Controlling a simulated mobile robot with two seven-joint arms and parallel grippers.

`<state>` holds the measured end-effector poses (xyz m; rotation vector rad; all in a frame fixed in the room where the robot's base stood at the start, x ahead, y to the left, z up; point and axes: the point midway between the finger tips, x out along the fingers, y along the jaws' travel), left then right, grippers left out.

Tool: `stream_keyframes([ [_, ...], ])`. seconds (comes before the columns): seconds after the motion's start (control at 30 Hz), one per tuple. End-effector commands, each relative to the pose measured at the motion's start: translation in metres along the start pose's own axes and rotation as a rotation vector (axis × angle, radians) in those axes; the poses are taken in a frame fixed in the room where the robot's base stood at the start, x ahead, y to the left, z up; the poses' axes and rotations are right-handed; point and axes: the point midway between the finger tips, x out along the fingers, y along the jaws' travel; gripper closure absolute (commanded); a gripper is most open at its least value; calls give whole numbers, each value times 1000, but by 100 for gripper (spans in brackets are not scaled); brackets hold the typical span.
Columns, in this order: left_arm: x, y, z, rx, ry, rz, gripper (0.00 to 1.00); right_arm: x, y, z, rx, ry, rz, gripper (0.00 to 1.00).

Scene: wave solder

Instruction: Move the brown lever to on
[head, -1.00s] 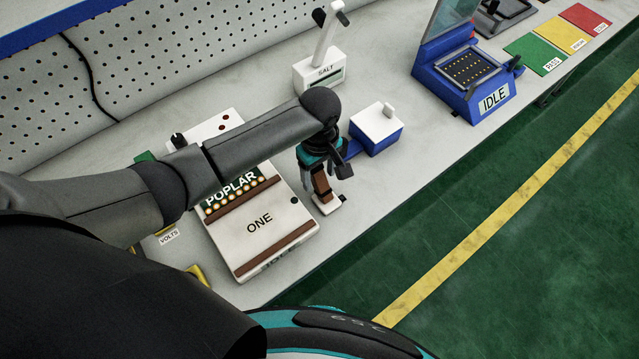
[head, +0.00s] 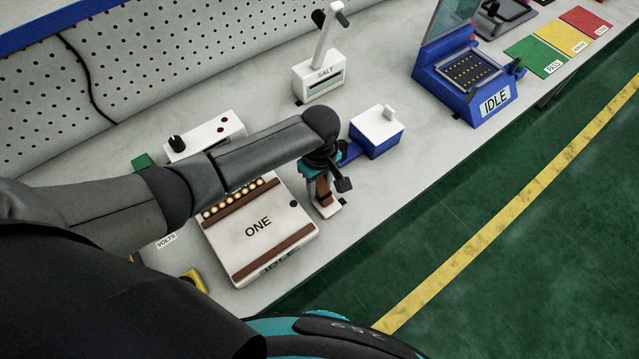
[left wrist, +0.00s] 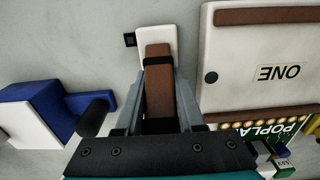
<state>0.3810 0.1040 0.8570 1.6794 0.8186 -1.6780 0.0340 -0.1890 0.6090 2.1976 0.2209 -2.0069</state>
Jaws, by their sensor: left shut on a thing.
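The brown lever (head: 323,191) stands on a small white base (head: 330,211) at the right side of the white box marked ONE. My left gripper (head: 318,180) is shut on the lever from above. In the left wrist view the brown lever (left wrist: 158,85) lies between the two grey fingers of my left gripper (left wrist: 160,100), with a black band across it. Its white base (left wrist: 155,36) shows past the lever, with a small black square beside it. I see no readable on or off mark by the lever. My right gripper is not in view.
The white box ONE (head: 262,240) with brown strips stands close to the left of the lever. A blue box with a white lid (head: 378,126) is behind right. A SALT device (head: 318,82) and a blue IDLE station (head: 463,85) stand farther back. The bench front edge is near.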

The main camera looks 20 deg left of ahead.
Motion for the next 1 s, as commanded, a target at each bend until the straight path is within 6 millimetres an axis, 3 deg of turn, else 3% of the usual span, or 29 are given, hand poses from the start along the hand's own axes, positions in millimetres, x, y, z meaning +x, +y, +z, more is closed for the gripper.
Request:
stream_keyframes([
  [0.27, 0, 0, 0, 0, 0, -1, 100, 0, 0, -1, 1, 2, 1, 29],
  [1.0, 0, -1, 0, 0, 0, -3, 100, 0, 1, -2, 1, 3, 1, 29],
])
